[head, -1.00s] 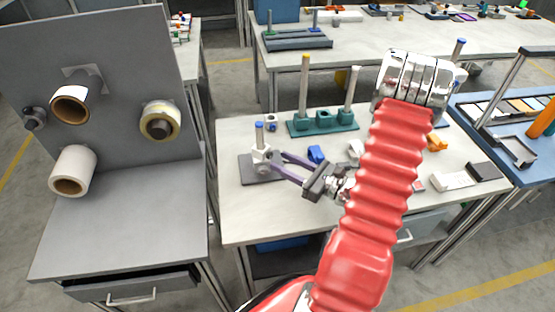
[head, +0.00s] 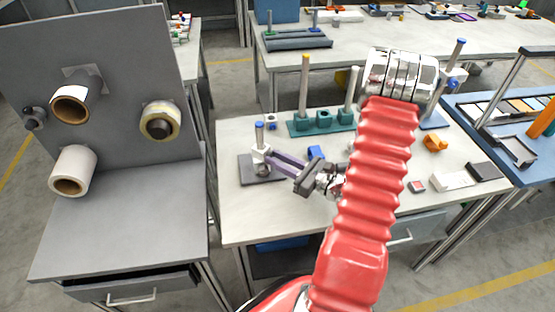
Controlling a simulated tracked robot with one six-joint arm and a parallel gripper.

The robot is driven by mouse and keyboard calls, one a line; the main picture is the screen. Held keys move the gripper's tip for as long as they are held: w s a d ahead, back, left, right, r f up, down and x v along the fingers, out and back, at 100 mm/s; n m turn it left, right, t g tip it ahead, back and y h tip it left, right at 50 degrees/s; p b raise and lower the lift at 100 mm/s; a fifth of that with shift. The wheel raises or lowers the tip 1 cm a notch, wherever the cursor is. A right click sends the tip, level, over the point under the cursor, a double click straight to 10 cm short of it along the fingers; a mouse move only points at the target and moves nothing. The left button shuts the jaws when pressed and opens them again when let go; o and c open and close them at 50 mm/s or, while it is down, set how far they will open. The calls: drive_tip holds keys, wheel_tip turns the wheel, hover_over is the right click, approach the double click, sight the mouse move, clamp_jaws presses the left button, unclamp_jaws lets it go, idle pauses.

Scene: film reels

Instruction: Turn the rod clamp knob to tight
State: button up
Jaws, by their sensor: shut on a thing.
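A small stand with a dark square base (head: 247,170) stands at the left of the middle table. Its short upright rod (head: 259,133) has a blue top. A pale rod clamp (head: 260,155) sits low on the rod. My gripper (head: 268,160) reaches in from the right with its long purple fingers. Its fingertips are at the clamp and shut on its knob, which they hide almost wholly. The knob's setting cannot be read.
A teal holder (head: 323,122) with upright rods stands behind my gripper. A blue part (head: 316,152) lies close beside the fingers. Another blue-topped rod (head: 457,52) stands at the right. A grey panel (head: 110,100) with several rolls stands left, across a gap.

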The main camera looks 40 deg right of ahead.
clamp_jaws()
drive_tip(key=shift+m, duration=1.6)
drive_tip(key=o, duration=0.7)
unclamp_jaws()
drive_tip(key=shift+c, duration=0.2)
drive_tip(key=shift+v, duration=6.9)
